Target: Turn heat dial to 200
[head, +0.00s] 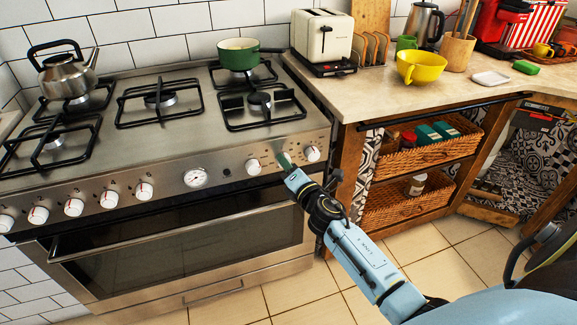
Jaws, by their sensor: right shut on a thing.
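A steel stove (175,175) stands at the left with a row of white dials with red marks along its front panel. One dial (253,167) shows just left of my right gripper (285,161), and another dial (312,153) just right of it. My right gripper is at the panel between these two, shut on a dial that its fingers and wrist almost wholly hide. I cannot read that dial's setting. My left gripper is not in view.
The oven door handle (175,228) juts out below the panel. A kettle (66,75) and a green pan (238,54) stand on the hob. The tiled floor in front is clear.

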